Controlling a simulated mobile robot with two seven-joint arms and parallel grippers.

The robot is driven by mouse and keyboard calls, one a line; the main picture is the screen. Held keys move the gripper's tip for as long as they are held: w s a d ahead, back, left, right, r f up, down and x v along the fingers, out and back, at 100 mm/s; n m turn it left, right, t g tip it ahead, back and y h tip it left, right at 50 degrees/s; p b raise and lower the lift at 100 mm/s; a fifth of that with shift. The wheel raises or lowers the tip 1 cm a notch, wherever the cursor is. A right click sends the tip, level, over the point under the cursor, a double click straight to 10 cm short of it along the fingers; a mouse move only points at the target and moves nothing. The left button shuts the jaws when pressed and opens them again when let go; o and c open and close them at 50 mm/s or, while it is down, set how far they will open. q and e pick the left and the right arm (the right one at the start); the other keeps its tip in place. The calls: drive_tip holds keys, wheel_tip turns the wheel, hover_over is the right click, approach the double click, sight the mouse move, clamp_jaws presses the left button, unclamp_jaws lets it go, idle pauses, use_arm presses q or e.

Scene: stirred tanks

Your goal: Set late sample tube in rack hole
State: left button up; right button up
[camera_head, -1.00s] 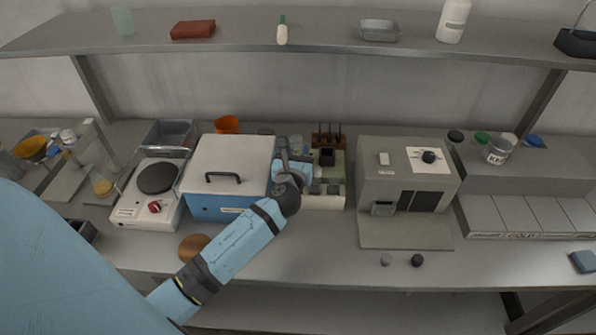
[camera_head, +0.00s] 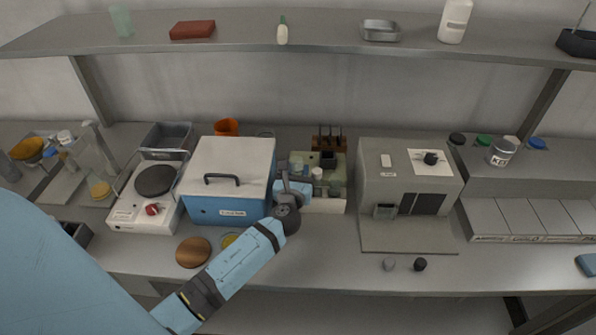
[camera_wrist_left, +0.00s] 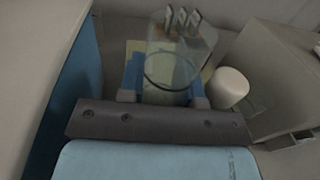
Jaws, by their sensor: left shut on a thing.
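My left gripper (camera_head: 289,188) is at the front left edge of a pale tray (camera_head: 325,206), right of the blue box. In the head view the held tube is too small to tell apart. Small vessels, one white-capped (camera_head: 317,174), stand in the tray; the white cap (camera_wrist_left: 228,88) is right of the held tube in the wrist view. I cannot tell which holes are free. My right gripper is out of view.
A blue box with a white lid (camera_head: 230,165) is close on the left. A grey instrument (camera_head: 408,180) stands on the right. A wooden block (camera_head: 328,142) with upright dark rods is behind the tray.

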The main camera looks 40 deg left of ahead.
use_arm(q)
drive_tip(key=shift+f, duration=0.3)
drive_tip(key=o, duration=0.6)
drive_tip(key=shift+o, duration=0.2)
